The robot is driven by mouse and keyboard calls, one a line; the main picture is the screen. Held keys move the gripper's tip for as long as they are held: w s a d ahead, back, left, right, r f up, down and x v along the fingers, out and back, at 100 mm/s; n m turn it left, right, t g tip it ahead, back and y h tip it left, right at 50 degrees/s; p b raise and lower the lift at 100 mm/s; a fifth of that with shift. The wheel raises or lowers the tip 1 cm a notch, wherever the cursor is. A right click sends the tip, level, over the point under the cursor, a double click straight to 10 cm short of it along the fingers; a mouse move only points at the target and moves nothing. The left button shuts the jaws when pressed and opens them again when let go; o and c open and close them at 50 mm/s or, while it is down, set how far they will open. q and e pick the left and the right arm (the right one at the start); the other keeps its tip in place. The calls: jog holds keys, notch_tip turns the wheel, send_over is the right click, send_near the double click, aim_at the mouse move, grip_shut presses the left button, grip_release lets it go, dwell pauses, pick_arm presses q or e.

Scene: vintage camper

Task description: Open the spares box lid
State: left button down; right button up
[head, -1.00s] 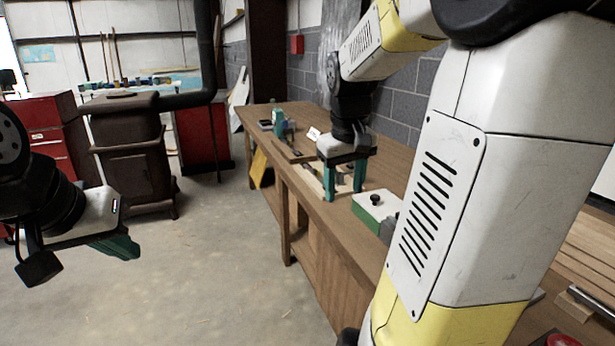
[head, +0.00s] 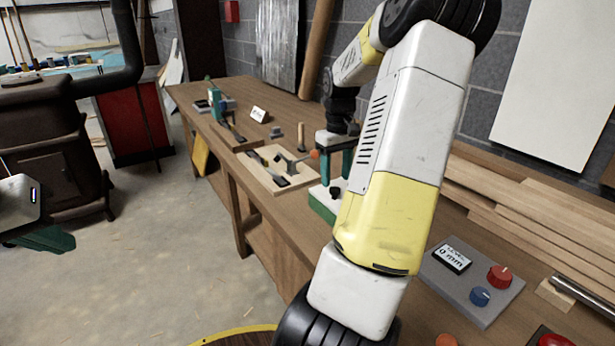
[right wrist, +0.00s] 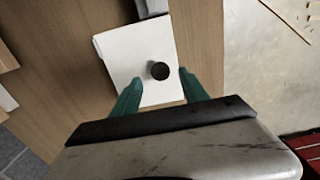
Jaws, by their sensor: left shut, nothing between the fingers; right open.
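The spares box is green with a white lid (head: 321,194) and a black knob (head: 335,190). It stands on the workbench, partly hidden behind my right arm in the head view. The lid lies flat on the box. In the right wrist view the lid (right wrist: 124,62) and round knob (right wrist: 160,70) show from above. My right gripper (head: 336,168) is open over the box, its green fingers (right wrist: 160,78) on either side of the knob with gaps visible. My left gripper (head: 45,238) is shut and empty at the left edge, away from the bench.
A wooden board with tools (head: 270,172) lies beside the box. A grey panel with red and blue knobs (head: 472,282) sits at the near right of the workbench (head: 395,312). Planks (head: 530,215) lie along the wall. A dark stove (head: 50,150) stands at left, over open floor.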

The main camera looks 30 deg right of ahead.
aim_at(335, 189)
jog(key=shift+f, duration=1.6)
grip_shut()
